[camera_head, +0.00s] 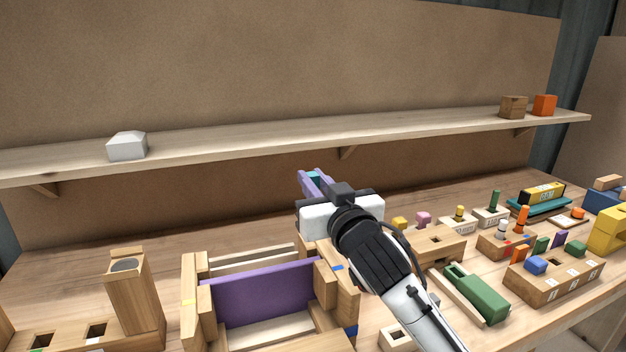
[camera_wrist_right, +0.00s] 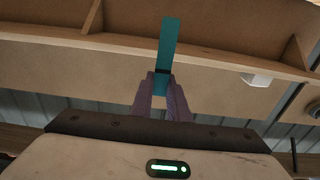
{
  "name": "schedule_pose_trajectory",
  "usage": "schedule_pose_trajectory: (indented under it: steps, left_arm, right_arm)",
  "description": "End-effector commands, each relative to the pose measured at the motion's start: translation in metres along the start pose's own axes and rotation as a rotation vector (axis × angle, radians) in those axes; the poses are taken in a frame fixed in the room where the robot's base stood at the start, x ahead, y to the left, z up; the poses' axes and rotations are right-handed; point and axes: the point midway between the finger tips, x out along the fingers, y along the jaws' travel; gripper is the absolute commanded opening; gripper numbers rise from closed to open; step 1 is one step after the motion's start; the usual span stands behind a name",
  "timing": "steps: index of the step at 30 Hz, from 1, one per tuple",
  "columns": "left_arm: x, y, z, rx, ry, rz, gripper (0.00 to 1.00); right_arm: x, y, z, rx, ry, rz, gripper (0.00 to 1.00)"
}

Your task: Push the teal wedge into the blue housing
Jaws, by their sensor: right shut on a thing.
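My right gripper (camera_head: 314,182) is raised above the bench, in front of the back panel. Its purple fingers, also in the right wrist view (camera_wrist_right: 161,98), are shut on the teal wedge (camera_wrist_right: 170,42). The wedge is a long, flat teal piece that sticks out past the fingertips in the wrist view. In the head view only a small bit of the wedge (camera_head: 314,175) shows between the fingers. A blue block (camera_head: 602,199) at the right edge may be the blue housing; it is partly cut off. My left gripper is out of view.
A wooden frame with a purple panel (camera_head: 260,293) stands front left of the gripper. A wooden post (camera_head: 133,295) stands further left. Several small blocks and a green piece (camera_head: 482,296) crowd the right side. A shelf (camera_head: 240,142) runs along the back.

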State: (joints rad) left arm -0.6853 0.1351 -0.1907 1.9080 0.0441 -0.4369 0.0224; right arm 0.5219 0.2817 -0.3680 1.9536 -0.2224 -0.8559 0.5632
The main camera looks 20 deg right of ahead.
Motion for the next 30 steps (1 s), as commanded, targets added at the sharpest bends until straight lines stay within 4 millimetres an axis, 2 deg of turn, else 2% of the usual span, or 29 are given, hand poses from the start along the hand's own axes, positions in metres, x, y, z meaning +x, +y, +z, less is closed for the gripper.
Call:
schedule_pose_trajectory:
  steps: [4,21,30]
  left_arm:
    - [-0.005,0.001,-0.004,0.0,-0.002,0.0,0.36]
    - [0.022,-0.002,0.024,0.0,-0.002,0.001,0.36]
    - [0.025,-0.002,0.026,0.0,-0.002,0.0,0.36]
  right_arm:
    - [-0.002,0.0,-0.003,0.001,-0.002,0.0,0.0]
    - [-0.003,0.0,0.052,0.0,-0.002,0.001,0.0]
    - [-0.004,0.0,0.058,-0.001,-0.001,0.001,0.0]
